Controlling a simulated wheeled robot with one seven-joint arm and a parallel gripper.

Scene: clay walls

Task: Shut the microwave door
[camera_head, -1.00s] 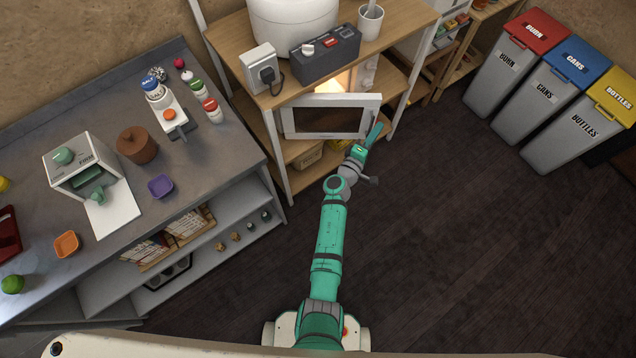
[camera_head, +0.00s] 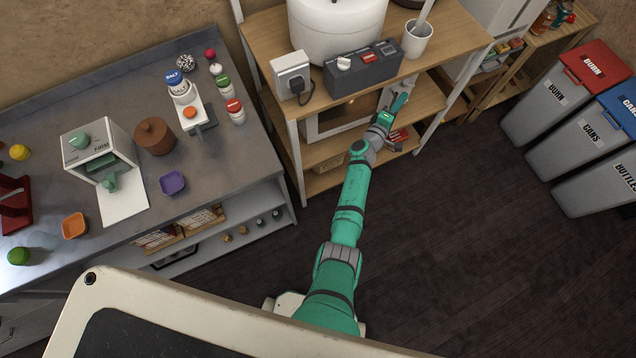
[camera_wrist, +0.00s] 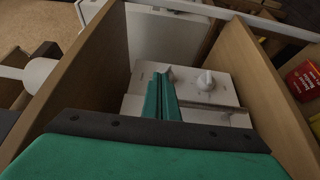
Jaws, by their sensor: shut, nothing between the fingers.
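The microwave (camera_head: 311,129) sits on the middle shelf of the wooden rack, below the grey box. Its white-framed door with a dark window lies back within the shelf, in line with the microwave front or close to it. The arm hides its right part, so I cannot tell whether it is fully latched. My gripper (camera_head: 401,97) is at the right end of the microwave front, shut and empty. In the wrist view, my gripper (camera_wrist: 163,92) points at the microwave's white control panel (camera_wrist: 222,90) with a round knob. I cannot tell whether it touches.
The wooden rack (camera_head: 262,45) has uprights and boards close around my gripper. A grey box (camera_head: 362,78) and a white pot (camera_head: 335,30) stand on its top. A counter (camera_head: 215,150) with small items is at left, bins (camera_head: 560,105) at right. Dark floor between is clear.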

